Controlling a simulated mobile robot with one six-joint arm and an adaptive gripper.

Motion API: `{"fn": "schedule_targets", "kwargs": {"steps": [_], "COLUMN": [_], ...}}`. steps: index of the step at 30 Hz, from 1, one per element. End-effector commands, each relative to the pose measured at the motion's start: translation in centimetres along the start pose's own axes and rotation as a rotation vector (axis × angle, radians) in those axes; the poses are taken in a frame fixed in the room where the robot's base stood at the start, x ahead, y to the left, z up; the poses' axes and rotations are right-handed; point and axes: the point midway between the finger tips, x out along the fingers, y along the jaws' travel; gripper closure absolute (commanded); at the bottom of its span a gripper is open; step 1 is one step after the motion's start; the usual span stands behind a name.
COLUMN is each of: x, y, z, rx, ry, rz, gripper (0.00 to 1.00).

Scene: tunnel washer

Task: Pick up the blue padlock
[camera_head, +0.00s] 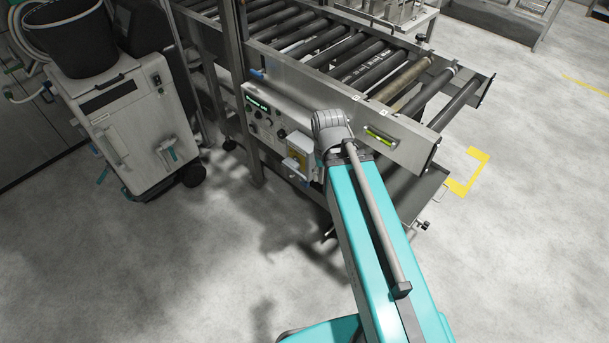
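No thing that I can clearly make out as a blue padlock shows. A small blue item (257,74) sits on the side of the roller conveyor frame at its left; it is too small to tell what it is. A control panel (263,122) with a green display and a pale switch box (299,163) with a yellow face are mounted below the conveyor. My teal arm reaches up from the bottom right, and its grey joint is in front of the conveyor's side, beside the switch box. My gripper cannot be seen.
The roller conveyor (425,143) fills the upper middle, with a yellow-green level-like strip (381,134) on its side. A white wheeled machine (131,128) with a black bucket (82,42) stands at the left. Grey floor (130,265) is clear in front, and yellow tape (472,172) marks it at right.

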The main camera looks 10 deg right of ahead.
Motion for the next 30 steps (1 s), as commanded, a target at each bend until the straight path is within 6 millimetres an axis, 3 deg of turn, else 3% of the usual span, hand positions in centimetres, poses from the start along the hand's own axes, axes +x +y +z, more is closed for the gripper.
{"fn": "schedule_targets", "kwargs": {"steps": [15, 22, 30], "x": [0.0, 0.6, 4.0], "y": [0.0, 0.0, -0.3], "z": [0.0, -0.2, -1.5], "rx": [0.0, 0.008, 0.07], "ry": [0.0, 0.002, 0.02], "rz": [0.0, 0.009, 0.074], "gripper": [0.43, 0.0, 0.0]}}
